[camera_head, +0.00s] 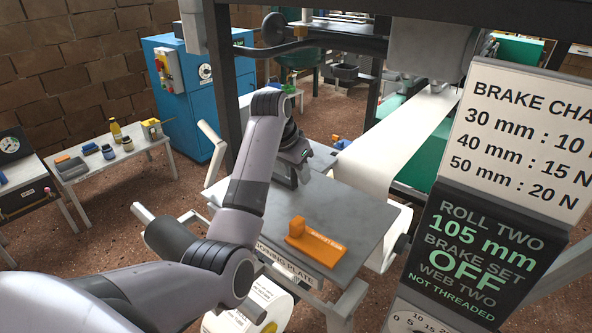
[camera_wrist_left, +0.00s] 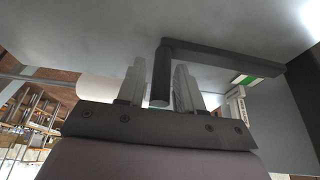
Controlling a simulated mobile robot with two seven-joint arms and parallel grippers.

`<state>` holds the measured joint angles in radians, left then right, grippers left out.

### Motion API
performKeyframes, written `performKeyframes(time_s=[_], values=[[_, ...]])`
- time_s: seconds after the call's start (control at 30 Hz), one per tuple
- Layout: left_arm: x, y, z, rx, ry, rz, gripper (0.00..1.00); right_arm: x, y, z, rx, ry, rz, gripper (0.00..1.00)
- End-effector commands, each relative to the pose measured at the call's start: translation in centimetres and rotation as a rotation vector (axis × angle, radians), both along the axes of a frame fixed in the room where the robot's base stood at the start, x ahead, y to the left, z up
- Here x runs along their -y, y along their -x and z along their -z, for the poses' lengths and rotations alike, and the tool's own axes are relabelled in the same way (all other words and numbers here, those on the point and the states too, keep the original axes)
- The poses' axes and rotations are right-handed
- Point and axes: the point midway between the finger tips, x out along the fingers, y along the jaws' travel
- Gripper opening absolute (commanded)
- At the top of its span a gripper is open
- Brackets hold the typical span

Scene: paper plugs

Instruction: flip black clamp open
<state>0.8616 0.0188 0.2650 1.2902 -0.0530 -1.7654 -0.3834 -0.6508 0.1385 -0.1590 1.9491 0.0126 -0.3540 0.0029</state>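The black clamp (camera_wrist_left: 220,58) shows in the left wrist view as a dark L-shaped bar against a grey surface, with a short post at its left end. My left gripper (camera_wrist_left: 160,82) has its two pale fingers on either side of this post. A narrow gap shows at the left finger; the right finger is close to the post, and I cannot tell if it touches. In the head view my left gripper (camera_head: 292,180) is over the back of the grey plate (camera_head: 365,217), and the clamp is not clearly visible there. My right gripper is not in view.
An orange clamp (camera_head: 316,247) lies on the front of the plate. A white paper web (camera_head: 390,150) runs behind the plate. A dark sign post (camera_head: 470,245) stands at the right. A side table (camera_head: 110,160) with jars is at the left.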

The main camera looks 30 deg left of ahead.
Motion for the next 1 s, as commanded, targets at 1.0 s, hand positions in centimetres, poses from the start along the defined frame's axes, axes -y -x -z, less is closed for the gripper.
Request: performKeyframes(time_s=[1.0], values=[[-3.7, -0.5, -7.2, -0.066, 0.488, -0.002, 0.0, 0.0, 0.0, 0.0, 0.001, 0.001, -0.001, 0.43]])
